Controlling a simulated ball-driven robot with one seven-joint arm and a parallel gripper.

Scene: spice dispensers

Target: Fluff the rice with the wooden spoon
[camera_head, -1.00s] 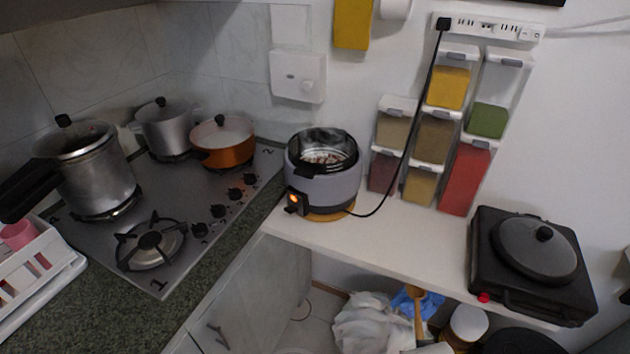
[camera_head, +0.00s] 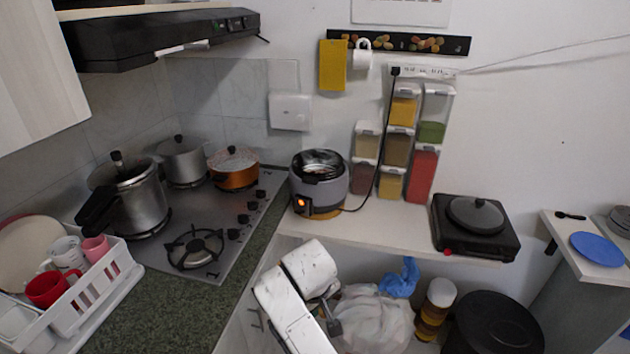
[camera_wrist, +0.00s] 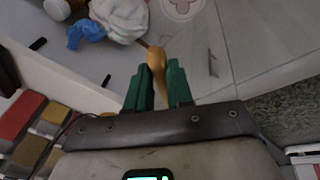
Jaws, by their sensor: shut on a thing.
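The rice cooker (camera_head: 320,190) stands on the white shelf in the head view, grey, with its top open and an orange light lit. Its inner pot (camera_head: 320,165) shows, but the rice in it is too small to make out. In the wrist view my gripper (camera_wrist: 159,78) is shut on the wooden spoon (camera_wrist: 157,60), which sits between the green fingers. In the head view my white arm is at the bottom centre, below and in front of the shelf. I cannot make out the spoon there.
The white shelf (camera_head: 395,232) also bears a black hot plate (camera_head: 445,228). Spice dispensers (camera_head: 396,150) hang on the wall, and a black cord runs to the cooker. The stove (camera_head: 225,215) with several pots is at left. White bags (camera_head: 370,320) lie below the shelf.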

